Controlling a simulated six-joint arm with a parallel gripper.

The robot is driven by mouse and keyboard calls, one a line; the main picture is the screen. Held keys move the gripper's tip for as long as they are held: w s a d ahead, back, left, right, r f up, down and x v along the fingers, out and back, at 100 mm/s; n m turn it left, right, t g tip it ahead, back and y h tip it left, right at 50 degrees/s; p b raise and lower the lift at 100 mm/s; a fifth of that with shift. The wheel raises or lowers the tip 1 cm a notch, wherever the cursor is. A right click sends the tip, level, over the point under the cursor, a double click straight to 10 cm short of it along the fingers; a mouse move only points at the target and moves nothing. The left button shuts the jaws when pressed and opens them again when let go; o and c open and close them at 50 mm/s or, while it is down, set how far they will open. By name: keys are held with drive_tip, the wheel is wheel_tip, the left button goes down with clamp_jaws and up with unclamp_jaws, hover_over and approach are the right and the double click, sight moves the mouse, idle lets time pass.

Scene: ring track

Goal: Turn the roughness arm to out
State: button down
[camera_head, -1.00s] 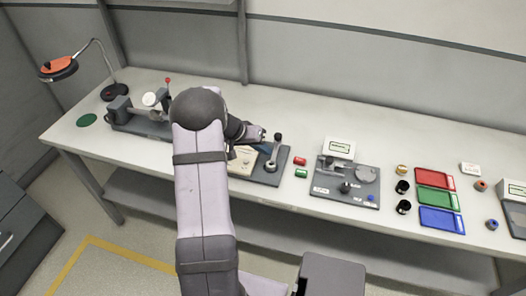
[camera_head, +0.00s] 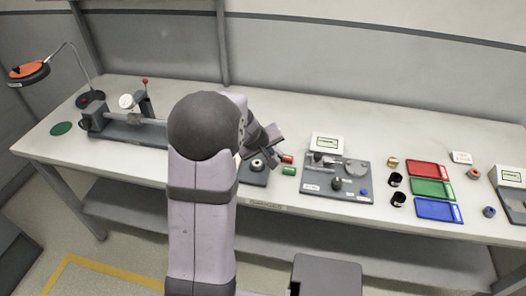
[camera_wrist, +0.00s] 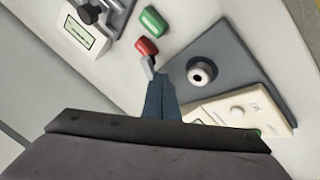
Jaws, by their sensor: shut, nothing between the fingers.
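The grey instrument plate (camera_head: 330,192) lies right of my gripper in the head view. It carries a small display box (camera_head: 327,143), a dark arm (camera_head: 322,158), a round disc (camera_head: 356,169) and a dark knob. I take the dark arm to be the roughness arm; its label is too small to read. Part of this instrument shows at the top left of the wrist view, with its display (camera_wrist: 82,32). My gripper (camera_head: 277,153) is shut and empty, left of the instrument and apart from it. Its fingers (camera_wrist: 158,85) point toward the red block in the wrist view.
A red block (camera_wrist: 146,47) and a green block (camera_wrist: 152,20) lie between my gripper and the instrument. A dark plate with a round post (camera_wrist: 201,71) and a cream panel (camera_wrist: 235,108) is beside my fingers. Coloured trays (camera_head: 428,167) stand further right.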

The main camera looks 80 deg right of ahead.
sight(280, 151)
drive_tip(key=shift+s+d, duration=0.6)
drive_tip(key=shift+s, duration=0.3)
drive_tip(key=shift+s+d+p, duration=0.5)
drive_tip(key=shift+s+d, duration=0.15)
drive_tip(key=shift+d, duration=0.05)
drive_tip(key=shift+s+d+p, duration=0.25)
drive_tip(key=shift+d+p, duration=0.05)
drive_tip(key=shift+d, duration=0.25)
drive_tip(key=shift+s+d+p, duration=0.25)
drive_tip(key=shift+d+p, duration=0.05)
drive_tip(key=shift+d, duration=0.2)
drive_tip(key=shift+s+d+p, duration=0.15)
drive_tip(key=shift+d+p, duration=0.25)
drive_tip(key=shift+d, duration=0.45)
drive_tip(key=shift+d, duration=0.1)
